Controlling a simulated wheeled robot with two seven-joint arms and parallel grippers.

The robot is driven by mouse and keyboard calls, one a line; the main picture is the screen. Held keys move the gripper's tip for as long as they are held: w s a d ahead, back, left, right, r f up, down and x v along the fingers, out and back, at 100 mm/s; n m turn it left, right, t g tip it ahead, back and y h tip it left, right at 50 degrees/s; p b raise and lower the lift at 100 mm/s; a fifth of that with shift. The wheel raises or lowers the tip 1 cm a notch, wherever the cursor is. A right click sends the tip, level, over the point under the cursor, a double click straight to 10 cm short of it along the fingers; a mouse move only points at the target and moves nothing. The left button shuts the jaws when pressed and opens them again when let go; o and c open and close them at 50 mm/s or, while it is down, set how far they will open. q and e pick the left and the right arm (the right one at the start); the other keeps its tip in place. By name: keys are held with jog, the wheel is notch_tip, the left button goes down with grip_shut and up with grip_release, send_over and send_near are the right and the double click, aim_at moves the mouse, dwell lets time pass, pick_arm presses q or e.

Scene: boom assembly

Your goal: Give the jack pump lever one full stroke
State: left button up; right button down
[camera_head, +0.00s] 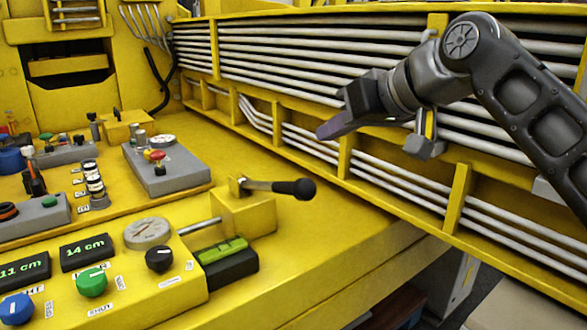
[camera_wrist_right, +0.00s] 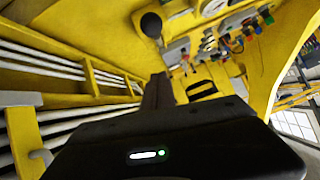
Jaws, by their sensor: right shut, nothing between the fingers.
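The jack pump lever (camera_head: 280,187) is a short metal rod with a black knob, joined to a yellow pump block (camera_head: 240,212) on the yellow bench. In the head view the lever lies nearly level and points right. The black knob also shows in the right wrist view (camera_wrist_right: 151,25), beyond the fingers. My right gripper (camera_head: 330,130) is shut and empty. It is up and to the right of the knob, in front of the pipe-lined wall, and apart from the lever. My left gripper is not in view.
A control panel with a gauge (camera_head: 147,233), a green knob (camera_head: 92,281) and two displays fills the near left. A grey switch box (camera_head: 166,168) stands behind it. A yellow wall with silver pipes (camera_head: 310,60) runs along the back right. The bench is clear right of the lever.

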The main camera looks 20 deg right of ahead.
jog(key=w+a+f, duration=0.1)
jog(key=w+f, duration=0.1)
jog(key=w+a+f+b, duration=0.1)
jog(key=w+f, duration=0.1)
jog(key=f, duration=0.1)
jog(key=w+a+f, duration=0.1)
jog(key=w+f, duration=0.1)
jog(key=f, duration=0.1)
jog(key=shift+w+a+f, duration=0.2)
jog(key=shift+w+a, duration=0.15)
jog(key=shift+s+f+b, duration=0.25)
jog(key=shift+f+b, duration=0.1)
jog(key=shift+f, duration=0.2)
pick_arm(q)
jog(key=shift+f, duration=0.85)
